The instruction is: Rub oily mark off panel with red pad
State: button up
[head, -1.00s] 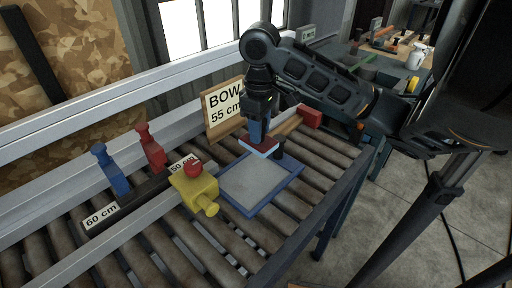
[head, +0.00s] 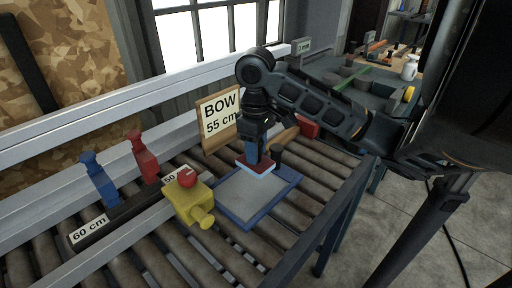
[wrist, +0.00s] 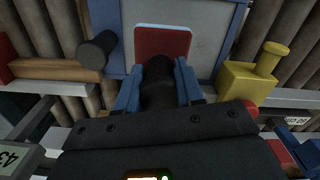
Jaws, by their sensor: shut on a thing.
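My gripper (head: 252,150) is shut on the dark handle of the red pad (head: 257,165), which has a pale underside. It points down at the far part of the blue-framed grey panel (head: 245,195) lying on the rollers. In the wrist view the red pad (wrist: 162,42) lies over the panel's grey face (wrist: 207,28), between my blue fingers (wrist: 158,88). The pad is at or just above the surface; I cannot tell if it touches. I see no clear oily mark; the pad hides part of the panel.
A yellow block with a red button (head: 187,197) stands left of the panel. A dark peg (head: 276,152) stands by its far edge, near a red-headed wooden-handled tool (head: 307,126). The BOW sign (head: 219,116) is behind. Blue (head: 98,180) and red (head: 143,158) clamps stand farther left.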

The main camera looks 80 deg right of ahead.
aim_at(256, 167)
jog(key=shift+f+b, duration=2.2)
jog(key=shift+f, duration=0.8)
jog(key=shift+f+b, duration=0.3)
jog(key=shift+f, duration=0.1)
jog(key=shift+a, duration=0.1)
